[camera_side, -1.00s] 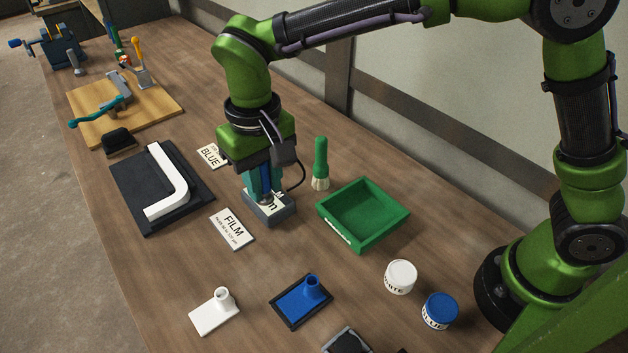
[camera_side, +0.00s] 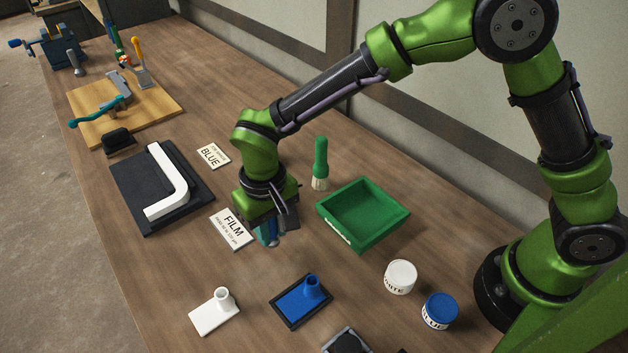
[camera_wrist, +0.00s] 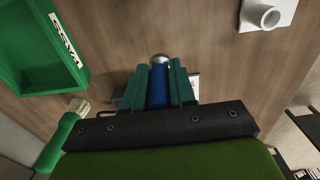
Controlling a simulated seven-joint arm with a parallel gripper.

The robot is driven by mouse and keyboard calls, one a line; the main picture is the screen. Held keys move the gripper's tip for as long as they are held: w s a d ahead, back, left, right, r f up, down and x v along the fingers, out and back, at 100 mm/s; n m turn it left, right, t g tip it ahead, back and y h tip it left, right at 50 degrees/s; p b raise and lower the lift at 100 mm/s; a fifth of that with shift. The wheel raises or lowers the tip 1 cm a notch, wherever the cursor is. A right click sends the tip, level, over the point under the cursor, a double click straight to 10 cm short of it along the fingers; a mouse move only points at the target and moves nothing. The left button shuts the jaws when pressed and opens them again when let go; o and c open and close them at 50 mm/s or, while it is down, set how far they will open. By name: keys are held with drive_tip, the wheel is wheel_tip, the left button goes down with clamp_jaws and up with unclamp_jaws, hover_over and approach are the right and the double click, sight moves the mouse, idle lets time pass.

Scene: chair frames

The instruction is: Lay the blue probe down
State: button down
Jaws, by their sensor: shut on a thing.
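My gripper (camera_side: 267,236) is shut on the blue probe (camera_wrist: 159,88), which sits between its teal fingers. The probe's rounded silver tip shows past the fingertips in the wrist view. In the side view my gripper is low over the wood table, just right of the FILM card (camera_side: 232,229), and mostly covers the probe. I cannot tell whether the tip touches the table.
A green tray (camera_side: 404,216) and a green brush (camera_side: 321,160) stand to the right. A white L-shaped part (camera_side: 165,180) lies on a dark board (camera_side: 130,196).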

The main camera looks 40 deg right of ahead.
sight(273, 241)
drive_tip(key=shift+f, duration=0.15)
drive_tip(key=shift+f, duration=1.85)
drive_tip(key=c, duration=0.8)
unclamp_jaws()
drive_tip(key=shift+c, duration=0.2)
drive_tip(key=shift+r, duration=0.1)
wheel_tip(273, 241, up, 17)
drive_tip(key=shift+f, duration=0.15)
